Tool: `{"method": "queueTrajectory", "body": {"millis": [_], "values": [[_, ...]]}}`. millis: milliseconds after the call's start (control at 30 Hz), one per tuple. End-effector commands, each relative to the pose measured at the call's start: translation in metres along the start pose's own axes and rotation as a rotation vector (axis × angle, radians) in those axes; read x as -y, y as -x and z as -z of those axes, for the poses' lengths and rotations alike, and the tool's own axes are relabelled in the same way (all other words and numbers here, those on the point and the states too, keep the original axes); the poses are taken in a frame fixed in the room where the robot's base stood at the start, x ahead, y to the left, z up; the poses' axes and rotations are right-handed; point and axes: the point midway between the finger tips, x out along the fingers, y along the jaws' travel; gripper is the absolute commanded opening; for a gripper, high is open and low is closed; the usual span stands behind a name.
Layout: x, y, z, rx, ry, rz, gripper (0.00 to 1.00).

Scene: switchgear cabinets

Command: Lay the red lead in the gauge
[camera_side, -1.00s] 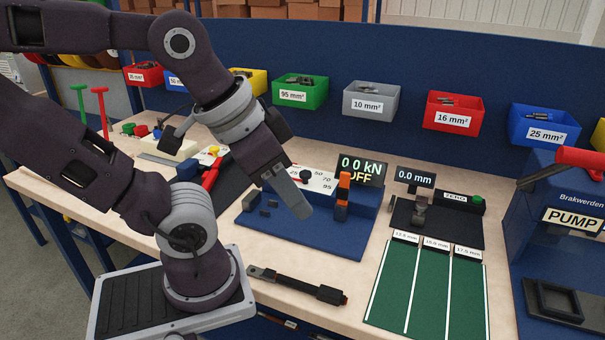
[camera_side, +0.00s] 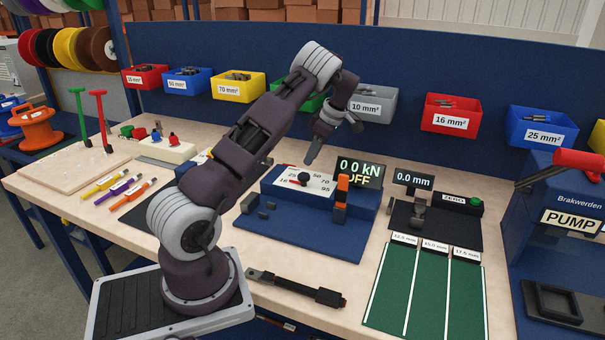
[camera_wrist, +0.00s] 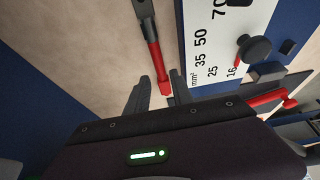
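In the wrist view a red lead (camera_wrist: 157,68) with a dark upper end lies on the bench behind the press. Its lower red end is between the tips of my gripper (camera_wrist: 158,92), whose fingers stand apart with a gap visible. I cannot tell how high they are above it. In the side view my gripper (camera_side: 311,158) is behind the dial panel; the lead is hidden there. The gauge (camera_side: 419,213) stands to the right on a black base, with its display (camera_side: 413,180) reading 0.0 mm. I see nothing lying in it.
The blue press (camera_side: 335,238), with its dial panel (camera_side: 305,181) and display (camera_side: 360,172), stands between my gripper and the bench front. Coloured bins (camera_side: 455,114) hang behind. A dark bar (camera_side: 296,288) lies at the front edge. Green lanes (camera_side: 425,290) lie front right.

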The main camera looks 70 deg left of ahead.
Motion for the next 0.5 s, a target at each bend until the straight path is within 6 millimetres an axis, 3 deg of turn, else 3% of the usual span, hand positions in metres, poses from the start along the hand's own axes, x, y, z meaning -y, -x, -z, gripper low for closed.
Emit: {"method": "queueTrajectory", "body": {"millis": [267,500], "values": [[0.0,-0.049,0.004,0.001,-0.003,0.002,0.28],[0.0,-0.055,0.004,0.002,-0.005,-0.001,0.28]]}}
